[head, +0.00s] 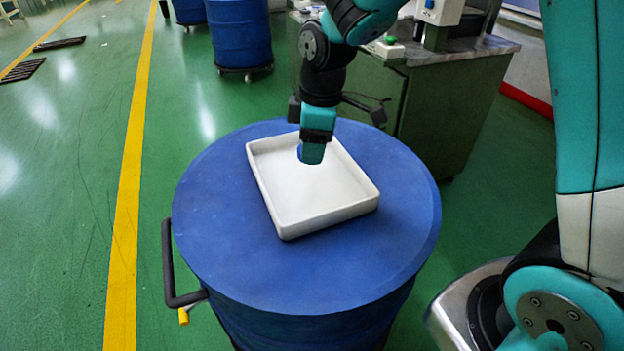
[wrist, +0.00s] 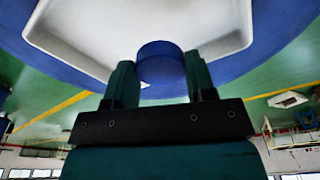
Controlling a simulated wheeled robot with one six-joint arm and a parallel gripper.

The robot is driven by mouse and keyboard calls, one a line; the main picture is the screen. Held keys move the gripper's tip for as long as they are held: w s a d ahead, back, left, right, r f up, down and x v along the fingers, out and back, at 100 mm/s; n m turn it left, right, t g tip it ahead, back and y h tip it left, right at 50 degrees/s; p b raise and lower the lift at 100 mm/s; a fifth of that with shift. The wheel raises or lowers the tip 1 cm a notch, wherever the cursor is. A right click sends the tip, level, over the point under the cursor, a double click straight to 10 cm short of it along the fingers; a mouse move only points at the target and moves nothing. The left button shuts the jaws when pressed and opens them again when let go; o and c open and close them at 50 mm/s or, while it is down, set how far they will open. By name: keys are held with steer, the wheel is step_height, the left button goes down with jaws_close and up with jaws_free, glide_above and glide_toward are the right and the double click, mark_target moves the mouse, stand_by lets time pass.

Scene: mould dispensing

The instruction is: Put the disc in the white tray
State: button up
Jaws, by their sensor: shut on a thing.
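The white tray (head: 315,207) is a shallow rectangular tray on top of a blue drum. It also shows at the top of the wrist view (wrist: 70,50). The disc (wrist: 161,62) is blue and round, held between the two fingers of my gripper (wrist: 161,80). In the head view my gripper (head: 311,155) points down over the far part of the tray, and only a sliver of the blue disc (head: 300,153) shows beside the fingers. I cannot tell whether the disc touches the tray floor.
The blue drum top (head: 230,240) has free room around the tray. A black handle (head: 168,265) sticks out at the drum's left. A green cabinet (head: 450,110) stands behind on the right. Another blue drum (head: 238,35) stands at the back.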

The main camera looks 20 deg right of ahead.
mark_target(311, 189)
step_height(311, 189, down, 8)
steer(key=shift+f+b, duration=0.15)
steer(key=shift+b, duration=0.45)
steer(key=shift+f, duration=0.1)
steer(key=o, duration=0.9)
